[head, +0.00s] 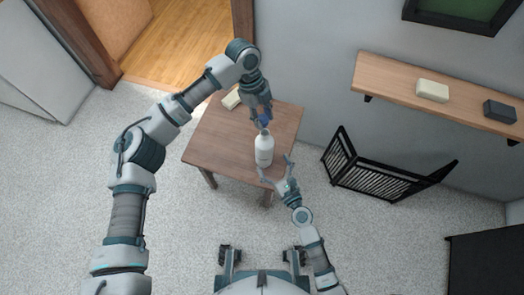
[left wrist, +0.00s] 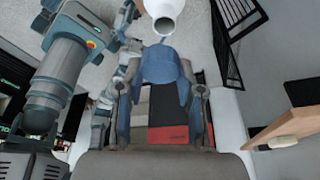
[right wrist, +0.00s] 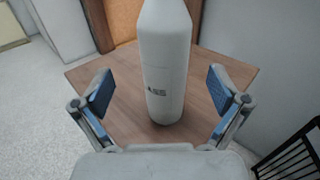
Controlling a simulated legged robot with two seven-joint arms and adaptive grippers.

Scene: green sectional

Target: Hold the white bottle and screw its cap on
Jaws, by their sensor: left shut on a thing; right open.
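The white bottle (head: 264,152) stands upright on the small wooden table, with dark print on its side. In the left wrist view the bottle (left wrist: 165,8) shows its open mouth at the top edge. My left gripper (head: 264,112) is shut on the blue cap (head: 264,121), just above the bottle's neck in the head view. The cap (left wrist: 165,65) sits between its fingers and is apart from the mouth in the left wrist view. My right gripper (head: 275,165) is open in front of the bottle; in the right wrist view the bottle (right wrist: 165,70) stands between and beyond its fingers.
The wooden table (head: 215,140) has a pale block (head: 231,99) at its back left. A wall shelf (head: 390,75) at the right carries a cream block (head: 432,91) and a dark block (head: 500,111). A black slatted rack (head: 375,175) stands right of the table.

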